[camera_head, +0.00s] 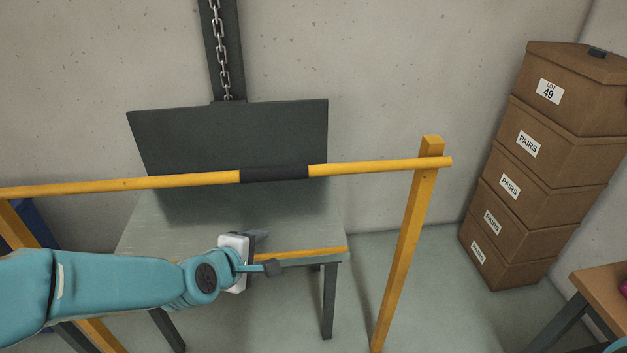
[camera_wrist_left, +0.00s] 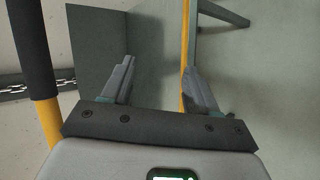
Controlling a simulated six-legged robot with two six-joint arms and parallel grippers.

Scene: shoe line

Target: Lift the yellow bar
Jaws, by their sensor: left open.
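The yellow bar (camera_head: 150,183) runs across the head view, nearly level, with a black grip sleeve (camera_head: 274,174) around its middle. Its right end rests at a yellow post (camera_head: 405,255). My left gripper (camera_head: 268,262) is open and empty, below the bar and in front of the grey table. In the left wrist view the two fingers (camera_wrist_left: 157,88) stand apart with nothing between them that I can see held. The bar's black sleeve (camera_wrist_left: 30,55) shows at the left edge there, outside the fingers. My right gripper is in neither view.
A grey table (camera_head: 180,240) with a yellow front edge and an upright dark panel (camera_head: 230,130) stands behind the bar. A chain (camera_head: 220,50) hangs above the panel. Stacked brown boxes (camera_head: 540,150) stand at right, and a wooden table (camera_head: 605,285) at lower right.

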